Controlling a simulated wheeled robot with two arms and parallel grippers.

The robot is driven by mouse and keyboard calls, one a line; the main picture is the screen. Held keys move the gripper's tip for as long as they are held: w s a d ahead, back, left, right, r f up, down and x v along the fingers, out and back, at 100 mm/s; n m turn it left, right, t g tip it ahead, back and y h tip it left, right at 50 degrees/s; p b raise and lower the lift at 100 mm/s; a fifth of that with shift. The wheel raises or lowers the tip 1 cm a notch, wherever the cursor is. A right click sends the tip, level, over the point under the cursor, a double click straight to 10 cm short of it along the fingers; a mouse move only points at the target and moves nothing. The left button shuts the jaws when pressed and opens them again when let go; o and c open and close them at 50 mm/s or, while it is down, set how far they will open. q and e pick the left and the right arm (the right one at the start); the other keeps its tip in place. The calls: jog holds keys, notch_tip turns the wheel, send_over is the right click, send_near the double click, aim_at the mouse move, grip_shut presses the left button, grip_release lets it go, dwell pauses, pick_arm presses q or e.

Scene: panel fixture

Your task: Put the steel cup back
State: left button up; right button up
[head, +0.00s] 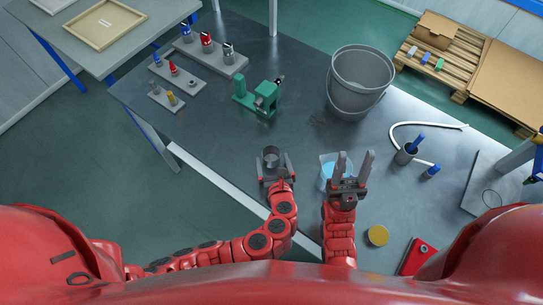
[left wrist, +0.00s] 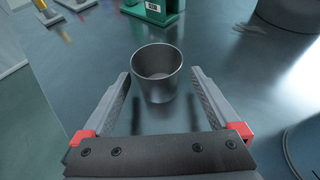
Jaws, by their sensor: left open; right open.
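The steel cup (head: 270,154) stands upright on the dark table near its front edge. In the left wrist view the steel cup (left wrist: 157,75) is empty, with its open rim facing up. My left gripper (head: 272,163) is open, with its fingertips on either side of the cup; the left wrist view shows gaps between the fingers and the cup wall. My right gripper (head: 354,163) is open, above and in front of a clear container with blue contents (head: 327,172), which it partly hides.
A green vise-like device (head: 262,98) and a grey bucket (head: 359,82) stand behind the cup. Racks with several small items (head: 210,58) are at the back left. A blue-handled tool in a cup (head: 406,154), a white curved hose (head: 428,124) and a yellow lid (head: 378,235) lie to the right.

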pick_arm(q)
jog(key=v, duration=0.9)
jog(key=shift+s+a+r, duration=0.1)
jog(key=shift+s+a, duration=0.05)
jog(key=shift+s, duration=0.15)
jog(key=shift+r, duration=0.1)
